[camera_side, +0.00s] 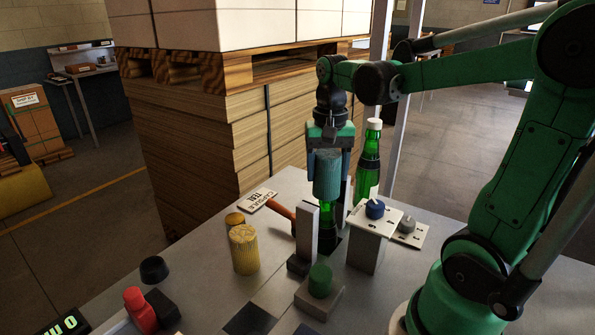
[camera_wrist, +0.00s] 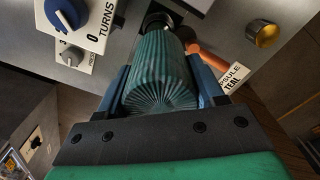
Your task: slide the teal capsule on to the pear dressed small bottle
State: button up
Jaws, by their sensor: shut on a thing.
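My gripper (camera_side: 327,172) points down and is shut on the teal capsule (camera_side: 327,180), a ribbed teal cylinder held upright. In the wrist view the capsule (camera_wrist: 160,72) sits between my blue fingers with its pleated end facing the camera. A small green bottle (camera_side: 327,228) stands directly below it, between grey upright blocks. The capsule's lower end meets or overlaps the top of this bottle; I cannot tell how far it is around the neck. The bottle's dressing is too small to read.
A taller green bottle (camera_side: 370,158) with a white cap stands just behind to the right. A grey post with a blue knob (camera_side: 375,208) is close on the right. A yellow ribbed cylinder (camera_side: 244,249), a green knob (camera_side: 320,280) and a red object (camera_side: 139,308) stand nearer.

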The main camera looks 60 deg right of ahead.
aim_at(326, 195)
jog(key=shift+f, duration=2.85)
jog(key=o, duration=1.3)
jog(key=shift+c, duration=0.2)
jog(key=shift+r, duration=2.8)
